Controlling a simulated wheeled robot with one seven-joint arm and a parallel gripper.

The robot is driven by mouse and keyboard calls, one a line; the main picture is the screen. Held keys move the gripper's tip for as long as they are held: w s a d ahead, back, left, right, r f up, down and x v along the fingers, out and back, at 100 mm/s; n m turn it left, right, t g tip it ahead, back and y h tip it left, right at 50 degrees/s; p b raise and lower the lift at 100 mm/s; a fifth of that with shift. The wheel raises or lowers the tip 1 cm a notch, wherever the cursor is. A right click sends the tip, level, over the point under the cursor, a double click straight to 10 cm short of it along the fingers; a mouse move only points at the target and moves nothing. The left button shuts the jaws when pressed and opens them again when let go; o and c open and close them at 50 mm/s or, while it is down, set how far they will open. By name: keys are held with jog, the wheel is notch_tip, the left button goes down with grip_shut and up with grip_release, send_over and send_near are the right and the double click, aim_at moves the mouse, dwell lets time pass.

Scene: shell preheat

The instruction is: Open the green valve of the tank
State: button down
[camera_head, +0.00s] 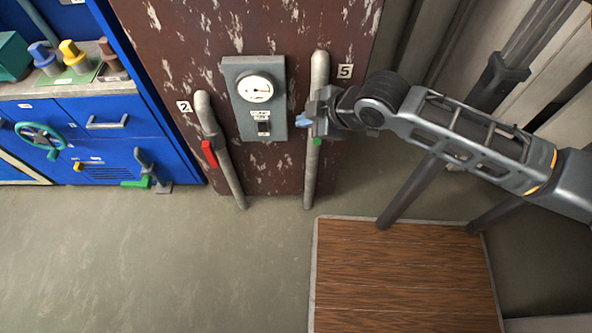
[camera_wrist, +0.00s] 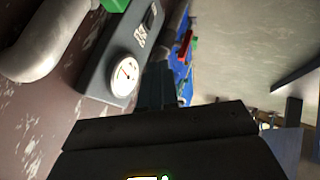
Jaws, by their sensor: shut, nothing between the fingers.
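The tank (camera_head: 170,70) is a rusty brown block with two grey vertical pipes and a gauge box between them. A small green piece of a valve (camera_head: 317,141) shows on the right pipe, by label 5, just below my gripper. The rest of it is hidden or too small to read. A green piece also shows at the top edge of the wrist view (camera_wrist: 115,4). My gripper (camera_head: 303,121) is shut and empty, in front of the right pipe and pointing left toward the gauge box. Its dark fingers show in the wrist view (camera_wrist: 160,80). I cannot tell whether it touches the pipe.
The left pipe, by label 2, has a red valve handle (camera_head: 209,153). The gauge box (camera_head: 258,98) is close to my gripper. A blue cabinet (camera_head: 110,125) with a teal wheel (camera_head: 40,138) and a green-handled valve (camera_head: 135,183) stands left. A wooden platform (camera_head: 405,275) lies below right.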

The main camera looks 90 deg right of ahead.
jog(key=a+r+t+y+b, duration=0.1)
jog(key=a+t, duration=0.1)
jog(key=a, duration=0.5)
jog(key=w+a+r+t+y+b, duration=0.1)
jog(key=a+t, duration=0.2)
jog(key=a, duration=0.4)
jog(key=shift+w+r, duration=0.15)
jog(key=shift+r, duration=0.2)
jog(key=shift+a, duration=0.2)
